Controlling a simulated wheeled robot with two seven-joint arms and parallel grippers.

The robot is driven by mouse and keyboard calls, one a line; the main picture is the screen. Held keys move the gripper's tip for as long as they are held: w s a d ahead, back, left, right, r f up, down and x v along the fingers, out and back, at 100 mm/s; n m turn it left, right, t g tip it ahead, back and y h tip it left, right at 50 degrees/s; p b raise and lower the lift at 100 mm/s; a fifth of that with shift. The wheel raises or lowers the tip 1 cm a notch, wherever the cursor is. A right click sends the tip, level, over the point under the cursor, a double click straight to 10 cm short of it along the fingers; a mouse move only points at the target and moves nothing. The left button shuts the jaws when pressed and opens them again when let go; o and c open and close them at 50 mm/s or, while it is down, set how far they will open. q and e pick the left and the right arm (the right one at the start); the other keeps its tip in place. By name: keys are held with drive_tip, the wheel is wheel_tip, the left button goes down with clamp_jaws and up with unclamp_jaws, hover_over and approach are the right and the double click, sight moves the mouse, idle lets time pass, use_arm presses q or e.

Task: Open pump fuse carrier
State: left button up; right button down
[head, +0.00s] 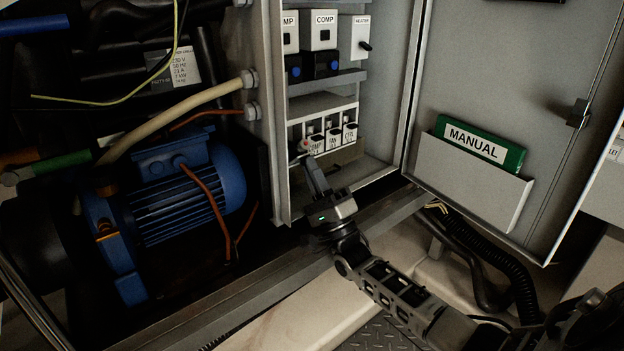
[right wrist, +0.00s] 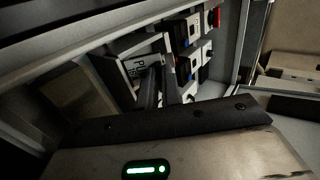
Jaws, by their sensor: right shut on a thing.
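The pump fuse carrier (head: 315,143) is the leftmost in a row of white fuse carriers low in the grey cabinet. The fan carrier (head: 333,139) and the control carrier (head: 350,133) sit to its right. My right gripper (head: 305,155) reaches up from below and is shut at the pump carrier, its fingertips covering part of it. In the right wrist view the fingers (right wrist: 152,88) meet a white labelled carrier (right wrist: 135,68). How far the carrier is tilted is hard to tell. My left gripper is not in view.
The open cabinet door (head: 500,75) stands at the right, with a green manual (head: 480,144) in its pocket. Relays with blue knobs (head: 320,64) and a heater switch (head: 361,38) sit above. A blue motor (head: 175,195) with loose cables is at the left.

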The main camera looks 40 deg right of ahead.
idle(0.3)
drive_tip(key=c, duration=1.6)
unclamp_jaws()
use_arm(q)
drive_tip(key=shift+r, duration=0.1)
use_arm(e)
drive_tip(key=shift+f, duration=0.1)
